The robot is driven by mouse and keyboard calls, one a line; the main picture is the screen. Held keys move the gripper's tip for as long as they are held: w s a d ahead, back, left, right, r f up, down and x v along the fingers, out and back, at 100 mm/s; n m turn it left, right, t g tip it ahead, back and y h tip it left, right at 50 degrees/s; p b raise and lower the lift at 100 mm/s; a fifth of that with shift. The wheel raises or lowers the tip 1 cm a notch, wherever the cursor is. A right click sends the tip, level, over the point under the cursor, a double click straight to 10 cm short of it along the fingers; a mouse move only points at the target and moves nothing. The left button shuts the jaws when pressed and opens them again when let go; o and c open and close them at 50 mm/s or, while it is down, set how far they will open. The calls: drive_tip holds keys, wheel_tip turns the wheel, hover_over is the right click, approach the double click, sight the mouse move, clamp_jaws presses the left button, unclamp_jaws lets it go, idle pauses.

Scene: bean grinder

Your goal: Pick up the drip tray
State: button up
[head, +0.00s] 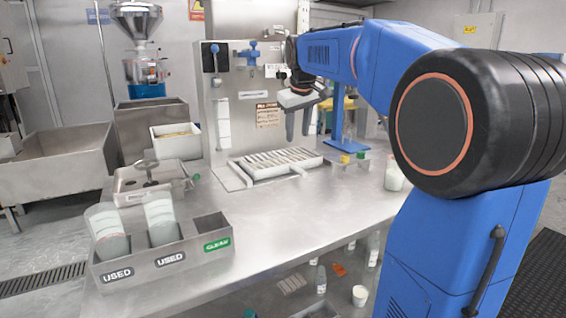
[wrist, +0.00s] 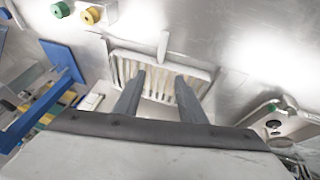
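The drip tray (head: 262,172) is a pale, slatted rectangular tray lying flat on the steel counter below the dispenser panel. In the wrist view the drip tray (wrist: 118,57) lies beyond my fingers, with a short pale handle bar (wrist: 163,44) standing out from its far side. My gripper (head: 298,133) is above the tray's back part, fingers pointing down. In the wrist view my gripper (wrist: 160,78) has its two fingers clearly apart with nothing between them, and they cover part of the tray's slats.
A blue stand (head: 337,125) is close right of my gripper. Green and yellow caps (head: 345,158) sit right of the tray. A steel bin (head: 165,255) marked USED holds two tall cups at the front left. The counter in front of the tray (head: 300,205) is clear.

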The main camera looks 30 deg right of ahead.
sight(294, 166)
drive_tip(key=x, duration=1.5)
drive_tip(key=shift+w+f, duration=0.1)
drive_tip(key=shift+f, duration=0.15)
clamp_jaws()
